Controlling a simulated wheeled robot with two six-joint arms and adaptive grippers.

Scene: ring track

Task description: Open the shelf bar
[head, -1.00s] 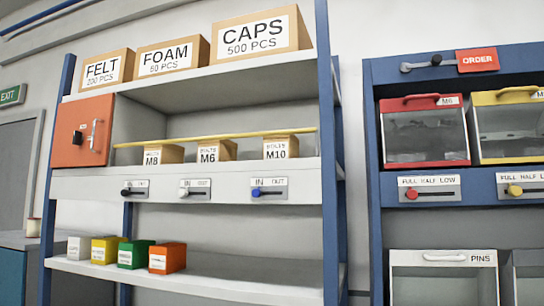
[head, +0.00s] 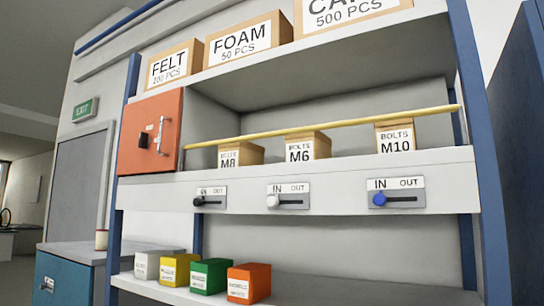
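Three IN/OUT sliders sit on the shelf edge below: black (head: 199,201), white (head: 273,201) and blue (head: 380,199). Neither of my grippers is in view.
FELT, FOAM and CAPS cartons (head: 240,40) stand on the top shelf. Small grey, yellow, green and orange boxes (head: 248,283) stand on the lower shelf. A teal cabinet (head: 66,281) is at left, with an open passage beyond. A blue post (head: 480,150) bounds the shelf at right.

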